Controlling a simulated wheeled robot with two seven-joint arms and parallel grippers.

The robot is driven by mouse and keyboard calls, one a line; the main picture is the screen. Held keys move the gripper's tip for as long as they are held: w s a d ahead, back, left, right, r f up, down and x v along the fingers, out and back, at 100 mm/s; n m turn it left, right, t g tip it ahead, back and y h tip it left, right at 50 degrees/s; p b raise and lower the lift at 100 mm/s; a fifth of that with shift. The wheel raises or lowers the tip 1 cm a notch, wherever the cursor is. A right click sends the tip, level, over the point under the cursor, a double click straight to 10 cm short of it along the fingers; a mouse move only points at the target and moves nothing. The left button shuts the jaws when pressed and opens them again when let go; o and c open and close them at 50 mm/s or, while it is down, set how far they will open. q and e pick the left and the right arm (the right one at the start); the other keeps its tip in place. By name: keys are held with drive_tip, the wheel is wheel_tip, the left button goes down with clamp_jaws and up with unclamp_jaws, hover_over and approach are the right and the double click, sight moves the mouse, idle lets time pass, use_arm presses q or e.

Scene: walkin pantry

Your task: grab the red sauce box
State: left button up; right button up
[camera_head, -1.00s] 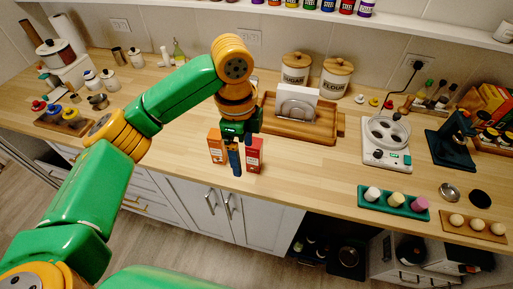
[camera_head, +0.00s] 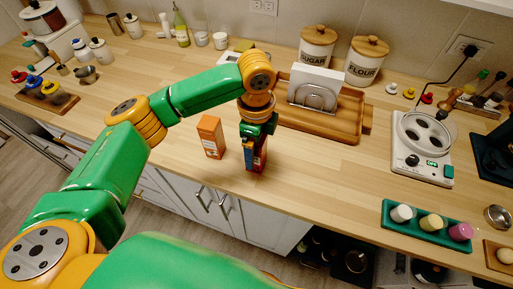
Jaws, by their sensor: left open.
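The red sauce box (camera_head: 262,157) stands upright near the front edge of the wooden counter, partly hidden behind my left gripper. My left gripper (camera_head: 252,163) points down at the box, with its blue fingers at the box's near and left side. It is open; whether the fingers touch the box I cannot tell. An orange box (camera_head: 210,136) stands upright just to the left, apart from the gripper. My right gripper is not in view.
A wooden tray (camera_head: 340,133) with a napkin holder (camera_head: 313,92) lies behind the gripper. Sugar (camera_head: 317,45) and flour (camera_head: 365,62) canisters stand at the back. A kitchen scale (camera_head: 421,150) and a green tray (camera_head: 425,228) are on the right. Counter right of the red box is clear.

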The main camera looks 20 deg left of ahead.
use_arm(q)
drive_tip(key=shift+f, duration=0.35)
clamp_jaws()
